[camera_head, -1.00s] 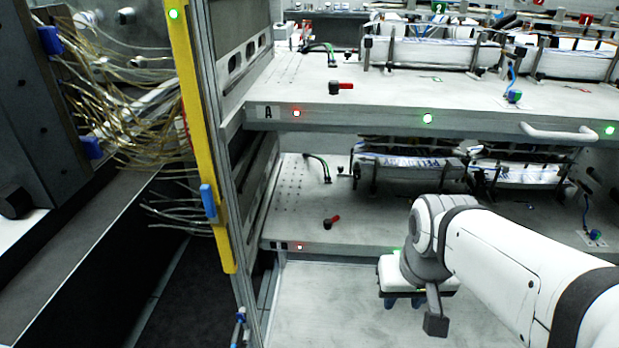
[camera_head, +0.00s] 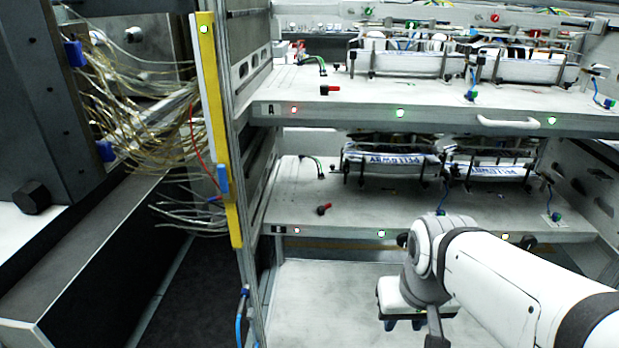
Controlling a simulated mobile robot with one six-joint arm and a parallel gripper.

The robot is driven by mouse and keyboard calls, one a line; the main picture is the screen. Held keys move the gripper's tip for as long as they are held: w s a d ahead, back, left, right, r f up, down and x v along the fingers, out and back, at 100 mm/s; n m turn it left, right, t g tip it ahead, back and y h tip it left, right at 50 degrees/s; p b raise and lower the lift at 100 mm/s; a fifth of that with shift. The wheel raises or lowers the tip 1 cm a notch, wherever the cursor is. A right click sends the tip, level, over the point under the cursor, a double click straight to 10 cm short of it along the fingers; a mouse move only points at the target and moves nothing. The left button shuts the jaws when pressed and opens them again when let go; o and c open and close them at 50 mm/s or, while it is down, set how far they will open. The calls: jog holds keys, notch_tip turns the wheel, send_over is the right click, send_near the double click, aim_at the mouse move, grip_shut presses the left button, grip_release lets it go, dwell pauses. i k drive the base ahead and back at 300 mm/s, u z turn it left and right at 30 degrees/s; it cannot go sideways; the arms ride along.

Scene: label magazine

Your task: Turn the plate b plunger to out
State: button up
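Plate B (camera_head: 350,207) is the lower shelf of the rack, with a dark label (camera_head: 278,229) at its left front edge. A small red and black handle (camera_head: 323,209) stands on its left part near the front; I take it for the plunger, though its setting is too small to read. My gripper (camera_head: 404,324) hangs low in front of the rack, below and to the right of this handle and well apart from it. Two blue fingers show with a gap between them, nothing visible in it. My forearm hides part of the area right of it.
Plate A (camera_head: 350,100) lies above, with a similar red handle (camera_head: 329,90) and a white grab bar (camera_head: 506,123). Label magazines (camera_head: 390,160) stand at the back of plate B. A yellow post (camera_head: 219,140) and loose cables (camera_head: 150,120) are at left. Space before plate B's left part looks clear.

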aim_at(321, 210)
jog(key=z, duration=0.15)
jog(key=i, duration=0.9)
jog(key=u, duration=0.2)
jog(key=k, duration=0.85)
jog(key=z, duration=0.15)
jog(key=i, duration=0.85)
jog(key=u, duration=0.05)
